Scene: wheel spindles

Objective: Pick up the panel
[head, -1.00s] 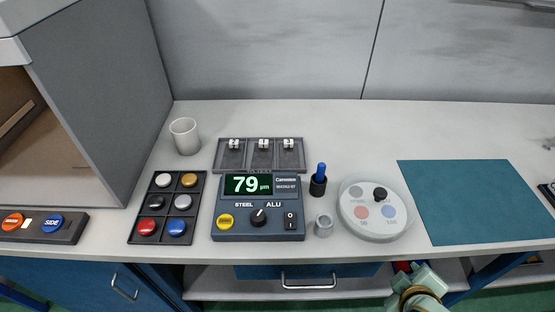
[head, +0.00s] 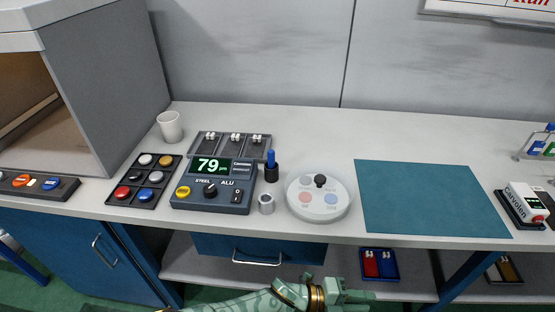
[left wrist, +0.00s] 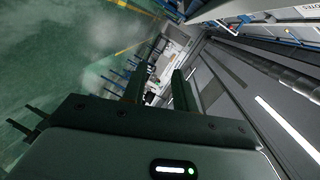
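It is unclear which thing is the panel. A low dark button panel (head: 36,188) with orange and blue buttons lies at the bench's far left, partly cut off by the picture edge. A grey-blue gauge unit (head: 214,187) with a lit "79" display, knob and switch stands left of the middle of the bench. My left gripper (head: 348,294) is at the bottom of the head view, below the bench's front edge and away from both. In the left wrist view its two fingers (left wrist: 159,76) are apart, with nothing between them. My right gripper is not in view.
A tray of coloured caps (head: 144,181), a white cup (head: 170,127), a blue pen in a holder (head: 271,168) and a round white dial plate (head: 319,199) stand around the gauge. A bare teal mat (head: 425,197) lies to the right. A cabinet (head: 106,80) blocks the left.

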